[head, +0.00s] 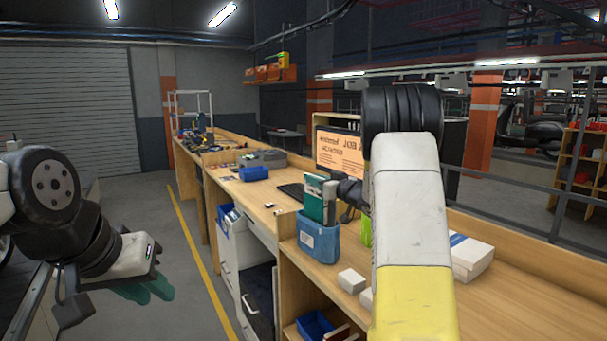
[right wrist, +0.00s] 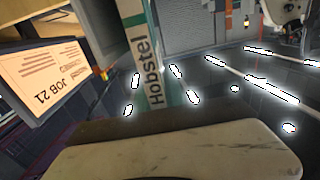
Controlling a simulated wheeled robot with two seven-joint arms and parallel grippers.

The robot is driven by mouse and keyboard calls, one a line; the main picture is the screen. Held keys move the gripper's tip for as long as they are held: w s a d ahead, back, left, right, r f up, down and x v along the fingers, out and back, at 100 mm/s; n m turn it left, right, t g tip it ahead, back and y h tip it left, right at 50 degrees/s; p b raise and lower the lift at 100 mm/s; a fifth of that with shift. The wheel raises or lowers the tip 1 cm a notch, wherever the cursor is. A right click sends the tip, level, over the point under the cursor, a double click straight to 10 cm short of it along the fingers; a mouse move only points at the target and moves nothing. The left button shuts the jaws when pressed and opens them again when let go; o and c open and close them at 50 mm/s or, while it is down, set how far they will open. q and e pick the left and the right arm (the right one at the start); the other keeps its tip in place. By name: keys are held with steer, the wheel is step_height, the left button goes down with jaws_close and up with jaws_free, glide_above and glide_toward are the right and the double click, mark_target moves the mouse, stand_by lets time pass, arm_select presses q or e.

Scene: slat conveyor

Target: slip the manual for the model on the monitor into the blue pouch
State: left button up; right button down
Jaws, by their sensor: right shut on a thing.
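The manual (head: 314,206) is green with a pale upper part. It stands upright above the blue pouch (head: 318,243), its lower end at the pouch's mouth; whether it is inside the rim I cannot tell. My right gripper (head: 335,190) is shut on the manual's right side, partly hidden by my arm. In the right wrist view the manual (right wrist: 153,72) reads "Hobstel". The monitor (head: 338,152) behind has an orange screen with blurred text; in the right wrist view its screen (right wrist: 60,75) shows "JOB 21". My left gripper (head: 150,268) is away from the bench at left; its jaws are unclear.
The pouch stands on the wooden bench (head: 480,255) near its front edge. Small white boxes (head: 351,281) and a larger white box (head: 470,257) lie to its right. A dark keyboard (head: 291,191) and blue bin (head: 254,173) are further back. Floor at left is clear.

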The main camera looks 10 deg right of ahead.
steer(key=shift+f, duration=4.5)
steer(key=c, duration=1.3)
jaws_free()
step_height(320, 180, up, 8)
